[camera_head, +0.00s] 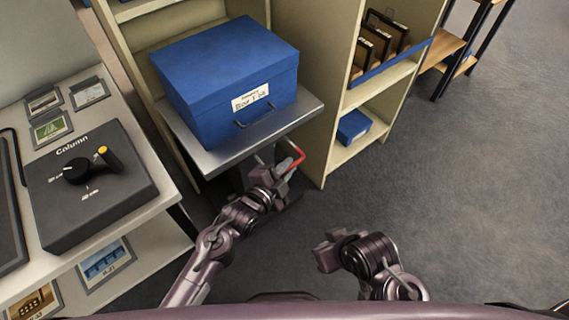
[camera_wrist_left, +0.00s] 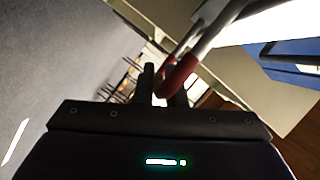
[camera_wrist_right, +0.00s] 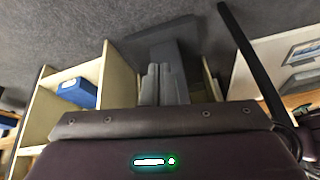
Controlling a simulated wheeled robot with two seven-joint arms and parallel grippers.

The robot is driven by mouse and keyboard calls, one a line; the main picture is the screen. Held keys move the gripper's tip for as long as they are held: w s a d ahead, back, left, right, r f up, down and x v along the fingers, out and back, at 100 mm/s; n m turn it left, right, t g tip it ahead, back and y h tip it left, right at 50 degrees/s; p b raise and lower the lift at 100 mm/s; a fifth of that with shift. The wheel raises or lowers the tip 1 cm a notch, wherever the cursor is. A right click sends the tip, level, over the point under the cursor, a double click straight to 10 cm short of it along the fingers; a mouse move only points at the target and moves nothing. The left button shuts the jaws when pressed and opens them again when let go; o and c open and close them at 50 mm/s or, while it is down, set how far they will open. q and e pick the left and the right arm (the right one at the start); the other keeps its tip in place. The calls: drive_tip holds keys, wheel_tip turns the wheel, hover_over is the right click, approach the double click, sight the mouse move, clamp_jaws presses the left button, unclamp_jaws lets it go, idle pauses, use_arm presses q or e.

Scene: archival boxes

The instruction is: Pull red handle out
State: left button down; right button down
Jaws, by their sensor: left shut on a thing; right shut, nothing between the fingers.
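The red handle (camera_head: 297,158) is at the front edge of the grey metal shelf tray (camera_head: 213,163), below its right part. My left gripper (camera_head: 287,168) is shut on the red handle. In the left wrist view the red grip (camera_wrist_left: 178,76) sits at the fingertips, with pale metal bars running up from it. A blue box (camera_head: 222,75) with a white label and a metal pull rests on the tray. My right gripper (camera_head: 325,250) is shut and empty, over the floor to the right of the left one; its closed fingers (camera_wrist_right: 166,84) show in the right wrist view.
A dark control panel marked Column (camera_head: 85,190) with a knob and a yellow-tipped lever stands on a pale desk at left. A cream shelf (camera_head: 335,95) with dark framed items and a small blue box (camera_head: 353,127) stands at right. The grey floor at right is clear.

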use_arm(q)
drive_tip(key=c, duration=1.8)
unclamp_jaws()
drive_tip(key=shift+s+d, duration=0.15)
drive_tip(key=shift+s, duration=0.1)
drive_tip(key=shift+o, duration=0.2)
